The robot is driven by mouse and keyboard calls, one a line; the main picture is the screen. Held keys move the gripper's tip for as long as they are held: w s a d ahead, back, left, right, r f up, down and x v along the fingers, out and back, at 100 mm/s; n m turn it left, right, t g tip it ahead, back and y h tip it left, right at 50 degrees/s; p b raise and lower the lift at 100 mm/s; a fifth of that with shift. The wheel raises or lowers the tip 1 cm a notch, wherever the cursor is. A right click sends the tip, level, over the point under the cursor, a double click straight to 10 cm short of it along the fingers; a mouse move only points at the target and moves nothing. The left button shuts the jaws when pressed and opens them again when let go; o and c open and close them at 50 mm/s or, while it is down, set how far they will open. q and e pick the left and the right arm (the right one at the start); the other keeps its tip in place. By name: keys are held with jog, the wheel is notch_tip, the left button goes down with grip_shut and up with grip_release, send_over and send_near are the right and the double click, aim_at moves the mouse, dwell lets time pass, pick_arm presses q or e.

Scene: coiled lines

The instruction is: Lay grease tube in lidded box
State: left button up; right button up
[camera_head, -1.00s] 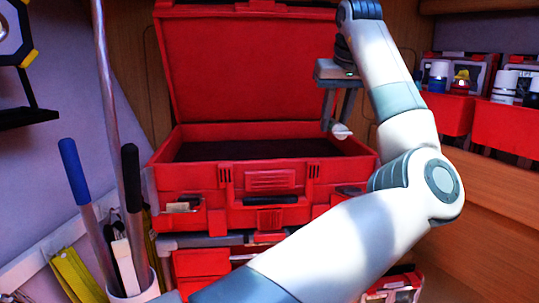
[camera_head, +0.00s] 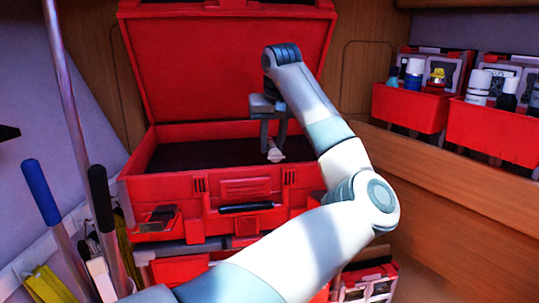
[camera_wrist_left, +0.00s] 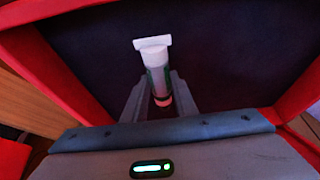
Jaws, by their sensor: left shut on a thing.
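My left gripper (camera_head: 270,153) points down over the open red lidded box (camera_head: 160,188), right of the middle of its dark interior. It is shut on the grease tube (camera_head: 277,155), whose pale end shows at the fingertips. In the left wrist view the tube (camera_wrist_left: 156,62) is white with a dark green band and a reddish end, held between the two fingers. The dark box floor lies beyond it; I cannot tell whether the tube touches it. The box's red lid (camera_head: 230,60) stands raised at the back. My right gripper is not in view.
Red bins (camera_head: 410,108) with bottles line the shelf at right. More red cases sit below the box. The box's left interior (camera_head: 195,155) looks empty.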

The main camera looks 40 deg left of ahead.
aim_at(273, 145)
pick_arm(q)
jog(key=shift+s+r, duration=0.15)
jog(key=shift+s, duration=0.1)
jog(key=shift+d+f+p, duration=0.15)
jog(key=shift+f+p, duration=0.05)
jog(key=shift+p, duration=0.2)
jog(key=f+p, duration=0.2)
jog(key=f, duration=0.1)
jog(key=shift+w, duration=0.2)
jog(key=shift+f, duration=0.45)
jog(key=o, duration=1.1)
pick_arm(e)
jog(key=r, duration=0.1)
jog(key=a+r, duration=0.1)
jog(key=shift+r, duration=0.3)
